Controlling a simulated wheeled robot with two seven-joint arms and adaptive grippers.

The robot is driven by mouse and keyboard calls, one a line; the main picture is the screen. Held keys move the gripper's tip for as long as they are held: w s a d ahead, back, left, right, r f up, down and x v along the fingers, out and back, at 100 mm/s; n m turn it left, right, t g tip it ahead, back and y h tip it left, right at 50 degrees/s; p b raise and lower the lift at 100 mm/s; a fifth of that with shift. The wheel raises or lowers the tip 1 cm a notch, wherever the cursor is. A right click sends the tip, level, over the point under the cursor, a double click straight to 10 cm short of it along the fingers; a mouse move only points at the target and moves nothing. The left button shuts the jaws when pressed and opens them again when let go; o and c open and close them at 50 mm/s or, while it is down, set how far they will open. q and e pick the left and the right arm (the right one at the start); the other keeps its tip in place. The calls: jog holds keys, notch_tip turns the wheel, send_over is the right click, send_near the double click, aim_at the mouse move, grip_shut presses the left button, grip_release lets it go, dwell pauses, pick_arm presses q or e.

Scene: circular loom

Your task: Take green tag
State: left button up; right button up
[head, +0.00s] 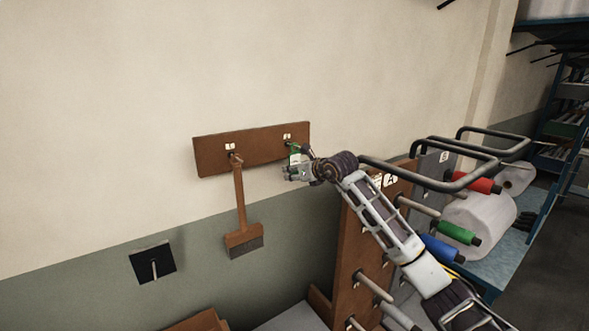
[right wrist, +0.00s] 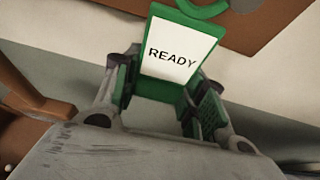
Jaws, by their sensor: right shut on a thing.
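The green tag (right wrist: 172,52) has a white face that reads READY and a green border, with a green loop at its top. In the head view the green tag (head: 294,148) hangs at the right hook of a brown wall board (head: 250,157). My right gripper (head: 297,168) has reached it from the right. In the right wrist view the fingers of my right gripper (right wrist: 165,98) stand on both sides of the tag's lower part and are shut on it. Part of the tag's lower edge is hidden. My left gripper is not in view.
A brush (head: 241,210) with a wooden handle hangs from the board's left hook. A black plate with a peg (head: 153,263) is on the wall below left.

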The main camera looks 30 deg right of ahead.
jog(key=shift+s+r, duration=0.15)
jog(key=shift+s, duration=0.25)
dwell(0.3)
jog(key=shift+d, duration=0.1)
jog(key=shift+s+d+r+b, duration=0.1)
jog(key=shift+s+b, duration=0.45)
jog(key=shift+s, duration=0.35)
jog(key=shift+s+d+r+b, duration=0.15)
jog(key=shift+s+b, duration=0.4)
jog(key=shift+s, duration=0.4)
jog(key=shift+s+d+r+b, duration=0.1)
jog(key=shift+s+b, duration=0.45)
jog(key=shift+s, duration=0.35)
jog(key=shift+f, duration=0.2)
